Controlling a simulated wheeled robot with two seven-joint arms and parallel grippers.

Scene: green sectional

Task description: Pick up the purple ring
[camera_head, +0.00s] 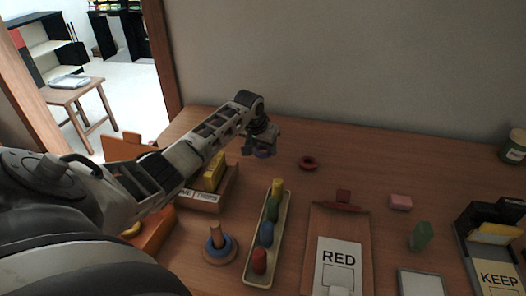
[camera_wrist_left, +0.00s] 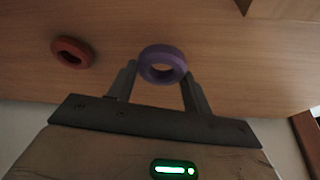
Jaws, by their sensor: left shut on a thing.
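The purple ring (camera_wrist_left: 162,64) is between the two fingers of my left gripper (camera_wrist_left: 158,88) in the left wrist view. The gripper is shut on it. In the head view the left gripper (camera_head: 261,148) is over the back of the table, with the purple ring (camera_head: 263,154) showing small and partly hidden under it. I cannot tell for sure whether the ring is clear of the table. My right gripper is not in view.
A red ring (camera_head: 308,162) lies right of the left gripper. A peg stand with a blue ring (camera_head: 217,247), a tray (camera_head: 249,262) of coloured pegs, a clipboard (camera_head: 312,240) reading RED, a pink block (camera_head: 401,202) and a green block (camera_head: 421,236) stand nearer. A wall is behind.

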